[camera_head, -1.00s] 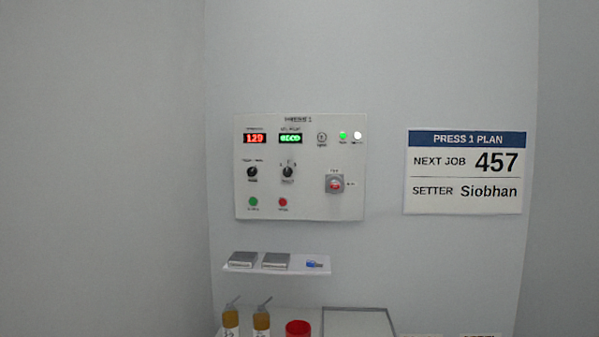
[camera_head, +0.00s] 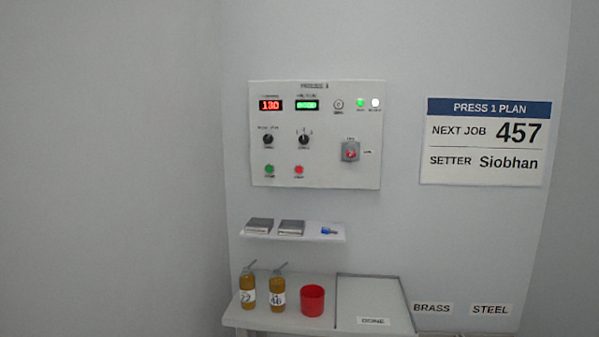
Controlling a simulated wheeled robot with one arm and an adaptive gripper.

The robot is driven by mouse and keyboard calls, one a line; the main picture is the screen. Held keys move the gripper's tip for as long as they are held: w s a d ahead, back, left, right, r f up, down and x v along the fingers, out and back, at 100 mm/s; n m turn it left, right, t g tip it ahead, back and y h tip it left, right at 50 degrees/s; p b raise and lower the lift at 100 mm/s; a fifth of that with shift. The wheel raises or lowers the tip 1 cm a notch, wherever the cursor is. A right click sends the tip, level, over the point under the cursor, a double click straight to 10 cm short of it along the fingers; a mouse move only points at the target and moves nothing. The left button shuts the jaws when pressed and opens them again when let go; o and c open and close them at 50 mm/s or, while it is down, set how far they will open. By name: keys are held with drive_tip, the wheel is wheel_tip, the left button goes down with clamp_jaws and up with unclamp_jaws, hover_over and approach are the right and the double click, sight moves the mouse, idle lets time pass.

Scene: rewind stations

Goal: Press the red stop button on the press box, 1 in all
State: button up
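A separate red switch on a grey plate (camera_head: 350,151) sits at the panel's right. The red display reads about 130, and a green display is beside it. My gripper is not in view.
Below the panel, a small shelf (camera_head: 328,239) holds two grey blocks and a blue item. A lower table (camera_head: 240,316) holds two amber bottles, a red cup (camera_head: 312,300) and a DONE tray (camera_head: 338,317). A plan sign (camera_head: 485,142) hangs right.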

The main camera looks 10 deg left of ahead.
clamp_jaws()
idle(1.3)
